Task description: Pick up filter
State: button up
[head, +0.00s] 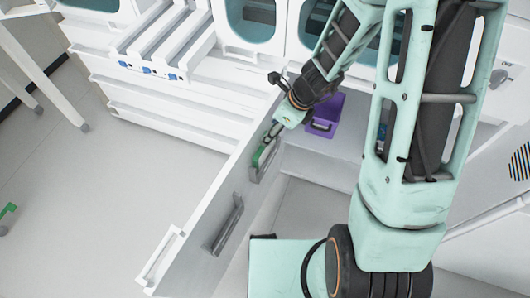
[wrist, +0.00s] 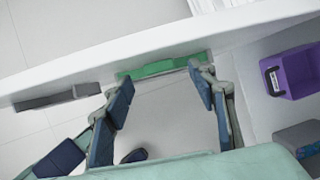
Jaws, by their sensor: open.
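I cannot tell for sure which thing is the filter. A purple box-like part with a handle on its front (head: 324,114) sits in the open white compartment; it also shows at the right of the wrist view (wrist: 293,72), with a small pale label. My gripper (head: 268,145) is at the long white panel, by a green handle (head: 259,157). In the wrist view my gripper (wrist: 161,84) is open, its dark fingers spread near the two ends of the green handle (wrist: 160,68). Nothing is held. Whether the fingers touch the handle is unclear.
The white panel (head: 193,243) stands out from the cabinet and carries a grey handle (head: 228,225) too. A dark grey block (wrist: 297,137) is below the purple part in the wrist view. White stepped cabinetry (head: 150,105) is behind; open floor (head: 110,200) lies left.

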jog(key=b, duration=0.2)
send_over(265, 150)
jog(key=w+d, duration=0.1)
notch_tip(265, 150, down, 4)
jog(key=shift+w, duration=0.15)
jog(key=shift+c, duration=0.2)
jog(key=c, duration=1.2)
